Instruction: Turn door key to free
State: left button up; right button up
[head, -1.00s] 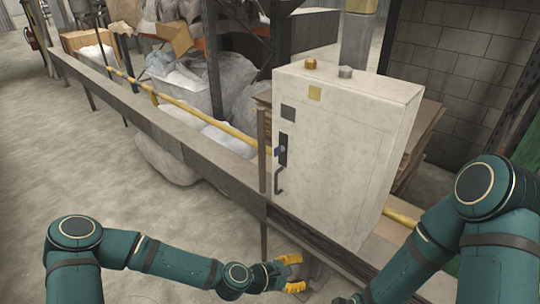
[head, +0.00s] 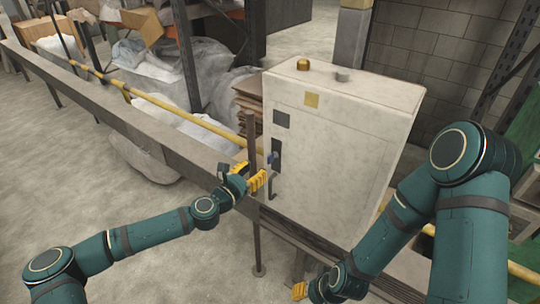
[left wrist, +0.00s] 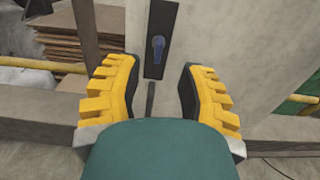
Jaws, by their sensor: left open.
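The door key (head: 272,157) is a small blue piece in a dark lock plate (head: 276,148) on the front of a pale cabinet (head: 338,165). In the left wrist view the blue key (left wrist: 158,47) hangs upright in the black plate, just beyond and between my fingertips. My left gripper (head: 249,177) has yellow fingers and is open and empty, close in front of the plate. It also shows in the left wrist view (left wrist: 158,85) with its fingers apart on either side. My right gripper (head: 300,291) shows only in part at the bottom edge, low and away from the cabinet.
A thin post (head: 252,135) stands beside the cabinet's left edge, close to my left gripper. A long rail (head: 100,108) and yellow pipe (head: 180,112) run to the back left. Open floor (head: 60,165) lies to the left.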

aim_at(268, 158)
pick_arm(q)
jog(key=x, duration=0.8)
jog(key=shift+w+d, duration=0.2)
jog(key=shift+w, duration=0.05)
grip_shut()
